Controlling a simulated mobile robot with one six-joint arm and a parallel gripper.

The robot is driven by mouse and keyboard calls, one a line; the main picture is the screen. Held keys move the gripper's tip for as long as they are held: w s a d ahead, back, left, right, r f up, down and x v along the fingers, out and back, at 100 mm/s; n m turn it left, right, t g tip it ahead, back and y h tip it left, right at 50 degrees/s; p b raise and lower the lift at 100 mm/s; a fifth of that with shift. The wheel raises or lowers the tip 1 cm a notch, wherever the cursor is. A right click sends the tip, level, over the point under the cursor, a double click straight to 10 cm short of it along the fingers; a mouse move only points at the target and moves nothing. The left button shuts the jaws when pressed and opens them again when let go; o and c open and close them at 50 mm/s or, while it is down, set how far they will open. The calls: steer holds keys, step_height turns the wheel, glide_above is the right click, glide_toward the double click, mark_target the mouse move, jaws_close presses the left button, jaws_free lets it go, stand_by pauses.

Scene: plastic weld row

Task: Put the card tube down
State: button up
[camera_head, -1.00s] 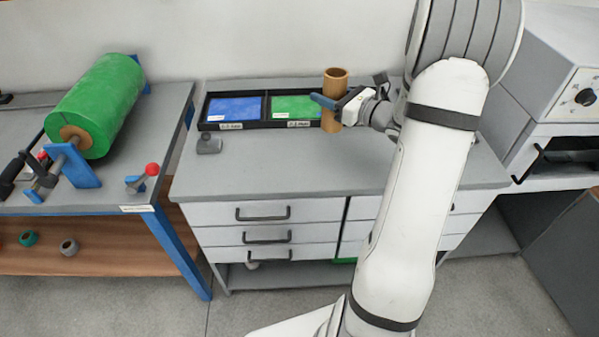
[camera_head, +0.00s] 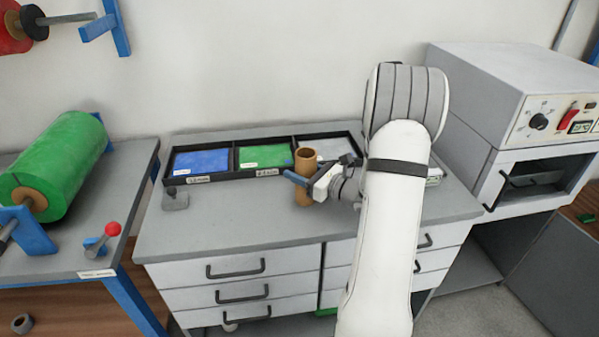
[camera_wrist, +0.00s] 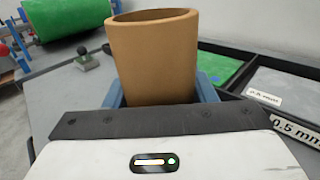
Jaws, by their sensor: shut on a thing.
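The card tube (camera_head: 305,177) is a brown hollow cylinder, upright, in front of the black tray on the grey bench. My gripper (camera_head: 299,181) is shut around its side, with blue fingers. In the wrist view the tube (camera_wrist: 155,60) stands upright between the two blue fingers (camera_wrist: 160,95), its open top rim facing up. The tube's lower end is partly hidden by the gripper, and I cannot tell whether it touches the bench top (camera_head: 235,220).
The black divided tray (camera_head: 215,179) holds blue, green and grey sheets along the wall. An oven-like machine (camera_head: 510,130) stands right. A green roll (camera_head: 60,165) lies on the left table. The bench's front middle is clear.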

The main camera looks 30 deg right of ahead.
steer(key=shift+r, duration=0.1)
steer(key=o, duration=0.5)
steer(key=shift+f, duration=0.2)
steer(key=o, duration=0.5)
steer(key=shift+r, duration=0.1)
